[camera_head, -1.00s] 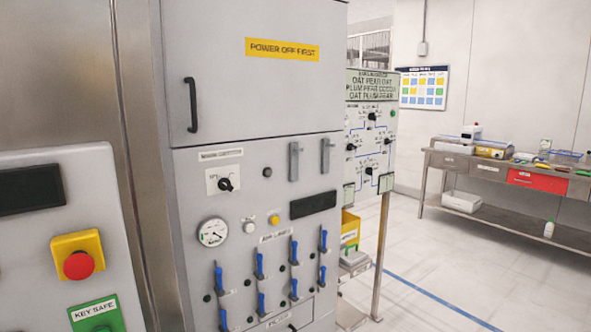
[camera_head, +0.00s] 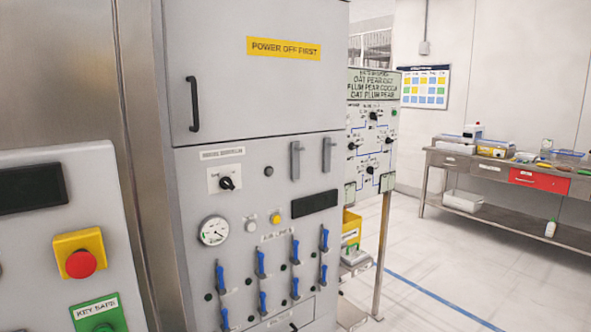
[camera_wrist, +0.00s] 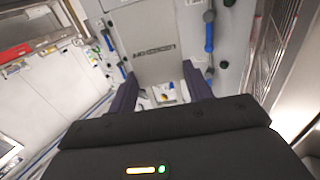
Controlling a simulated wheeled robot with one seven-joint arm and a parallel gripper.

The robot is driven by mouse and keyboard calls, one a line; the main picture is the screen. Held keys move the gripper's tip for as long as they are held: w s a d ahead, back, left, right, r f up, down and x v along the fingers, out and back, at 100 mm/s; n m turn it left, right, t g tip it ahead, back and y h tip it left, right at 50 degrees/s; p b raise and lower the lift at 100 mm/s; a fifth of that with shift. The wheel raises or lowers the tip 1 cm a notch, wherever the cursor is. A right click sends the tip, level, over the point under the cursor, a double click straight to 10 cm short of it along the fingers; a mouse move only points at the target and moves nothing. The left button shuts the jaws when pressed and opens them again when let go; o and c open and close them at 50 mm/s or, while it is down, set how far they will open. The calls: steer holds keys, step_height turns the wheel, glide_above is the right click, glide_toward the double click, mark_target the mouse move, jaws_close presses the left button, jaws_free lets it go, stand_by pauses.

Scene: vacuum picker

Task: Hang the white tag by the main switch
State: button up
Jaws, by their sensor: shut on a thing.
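A black rotary switch (camera_head: 227,183) on a pale plate sits on the grey cabinet front in the head view, below a blurred white label; it looks like the main switch. My gripper (camera_wrist: 161,98) is outside the head view. In the wrist view its two dark fingers stand either side of a small patch of white, yellow and blue. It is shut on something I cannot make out. I cannot pick out the white tag for certain. A grey labelled panel (camera_wrist: 145,45) lies beyond the fingers.
Blue levers (camera_head: 295,252) line the lower cabinet, below a gauge (camera_head: 214,231). A yellow box with a red button (camera_head: 80,258) stands at left. A steel bench (camera_head: 500,180) is at the back right. The floor before it is mostly clear.

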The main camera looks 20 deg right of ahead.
step_height(320, 180, down, 11)
steer(key=w+n+y, duration=0.2)
steer(key=n+y, duration=0.1)
steer(key=y, duration=0.2)
steer(key=shift+d+t, duration=0.25)
steer(key=shift+t, duration=0.15)
steer(key=shift+w, duration=0.1)
